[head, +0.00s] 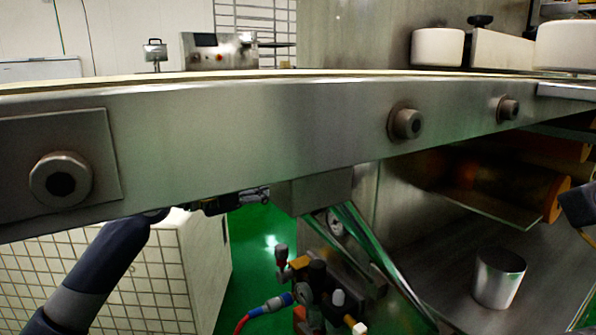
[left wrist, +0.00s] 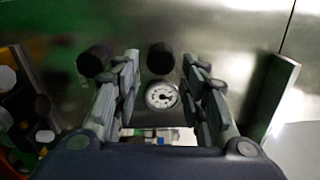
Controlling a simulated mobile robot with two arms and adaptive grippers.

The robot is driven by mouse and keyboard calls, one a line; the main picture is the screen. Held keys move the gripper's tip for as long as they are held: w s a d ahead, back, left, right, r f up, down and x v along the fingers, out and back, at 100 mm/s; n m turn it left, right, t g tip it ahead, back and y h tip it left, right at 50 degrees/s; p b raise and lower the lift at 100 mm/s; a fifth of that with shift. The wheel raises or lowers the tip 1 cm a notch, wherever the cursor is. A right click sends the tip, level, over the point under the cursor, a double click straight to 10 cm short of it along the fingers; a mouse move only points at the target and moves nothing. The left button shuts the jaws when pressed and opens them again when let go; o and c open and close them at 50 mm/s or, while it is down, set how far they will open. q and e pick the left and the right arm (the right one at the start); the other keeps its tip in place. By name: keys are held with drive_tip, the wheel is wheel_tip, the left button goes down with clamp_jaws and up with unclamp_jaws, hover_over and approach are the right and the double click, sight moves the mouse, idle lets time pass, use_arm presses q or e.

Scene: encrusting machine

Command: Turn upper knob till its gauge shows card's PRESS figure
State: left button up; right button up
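My left gripper (head: 236,202) reaches under the steel beam from the left in the head view, partly hidden by it. In the left wrist view the left gripper (left wrist: 160,64) is open. Its fingers stand either side of a black knob (left wrist: 160,58), and I cannot tell whether they touch it. A round white gauge (left wrist: 162,95) sits just below this knob, its figures too small to read. A gauge (head: 336,222) also shows under the beam in the head view. I cannot make out a card with a PRESS figure. A dark part at the head view's right edge may belong to my right gripper.
The long steel beam (head: 260,130) crosses the head view close in front. Pneumatic fittings (head: 305,290) with hoses stand below it, over a green floor. A metal cup (head: 499,279) stands at lower right. Another black knob (left wrist: 95,60) is beside the left finger.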

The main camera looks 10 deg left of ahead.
use_arm(q)
drive_tip(key=shift+v, duration=2.7)
